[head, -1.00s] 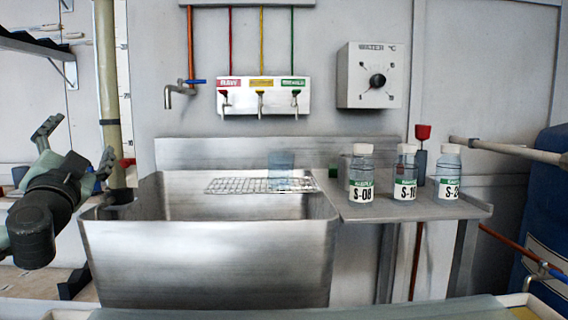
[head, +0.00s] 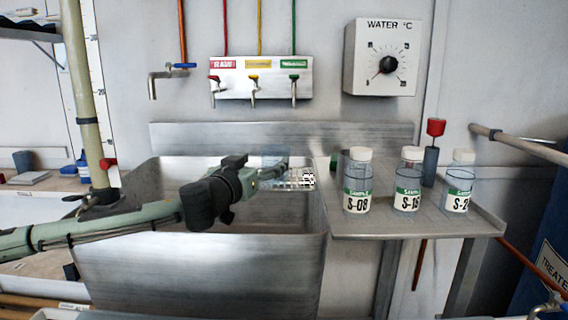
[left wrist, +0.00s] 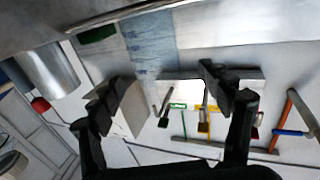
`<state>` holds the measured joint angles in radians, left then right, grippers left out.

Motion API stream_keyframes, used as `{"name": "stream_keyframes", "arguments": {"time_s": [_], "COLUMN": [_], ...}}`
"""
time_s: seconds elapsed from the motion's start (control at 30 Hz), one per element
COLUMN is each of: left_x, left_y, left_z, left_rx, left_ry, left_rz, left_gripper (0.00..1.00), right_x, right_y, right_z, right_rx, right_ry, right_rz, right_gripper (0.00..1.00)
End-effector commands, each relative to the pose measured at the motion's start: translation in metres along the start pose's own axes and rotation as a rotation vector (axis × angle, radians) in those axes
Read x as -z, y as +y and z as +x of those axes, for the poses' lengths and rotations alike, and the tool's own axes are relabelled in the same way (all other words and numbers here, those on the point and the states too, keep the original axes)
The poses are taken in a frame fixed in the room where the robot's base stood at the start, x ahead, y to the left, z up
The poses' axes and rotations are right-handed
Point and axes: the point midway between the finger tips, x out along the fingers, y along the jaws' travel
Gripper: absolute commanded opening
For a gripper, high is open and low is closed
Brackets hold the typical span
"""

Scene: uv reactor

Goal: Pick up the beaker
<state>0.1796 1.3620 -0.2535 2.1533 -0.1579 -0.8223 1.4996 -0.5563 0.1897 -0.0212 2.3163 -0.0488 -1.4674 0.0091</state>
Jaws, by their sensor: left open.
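The beaker (head: 270,158) is a clear, bluish vessel standing on the wire rack over the steel sink. In the head view it is mostly hidden behind my left gripper (head: 288,170), which reaches over the sink from the left. In the left wrist view the beaker (left wrist: 150,48) shows as a pale blue see-through band with markings, lying in line with the gap between my open left fingers (left wrist: 162,84). Nothing is visibly gripped. I cannot tell whether the fingers touch the beaker. My right gripper is not in view.
Several labelled sample bottles (head: 357,185) stand on the steel side shelf (head: 345,222) right of the sink (head: 190,260). A tap panel (head: 260,78) and a water dial box (head: 383,58) are on the wall behind. A pale pipe (head: 85,115) stands at left.

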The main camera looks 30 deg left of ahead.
Motion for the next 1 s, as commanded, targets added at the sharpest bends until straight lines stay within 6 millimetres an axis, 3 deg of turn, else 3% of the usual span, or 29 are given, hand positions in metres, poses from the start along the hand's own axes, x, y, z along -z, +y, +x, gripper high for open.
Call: {"name": "stream_keyframes", "arguments": {"time_s": [0.27, 0.6, 0.9, 1.0], "left_x": [0.002, -0.002, -0.004, -0.004], "left_y": [0.003, 0.005, 0.005, 0.005], "left_z": [0.016, 0.058, 0.062, 0.062], "left_rx": [-0.003, -0.002, -0.003, -0.003], "left_ry": [0.002, 0.002, 0.000, 0.000], "left_rz": [0.000, 0.002, 0.005, 0.005], "left_gripper": [0.78, 0.78, 0.78, 0.67], "right_x": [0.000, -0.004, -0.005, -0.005], "right_y": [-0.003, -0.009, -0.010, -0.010], "right_z": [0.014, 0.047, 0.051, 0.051], "right_rx": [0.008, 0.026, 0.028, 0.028], "right_ry": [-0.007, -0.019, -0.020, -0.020], "right_rz": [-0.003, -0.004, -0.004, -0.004], "right_gripper": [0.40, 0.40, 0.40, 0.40]}}
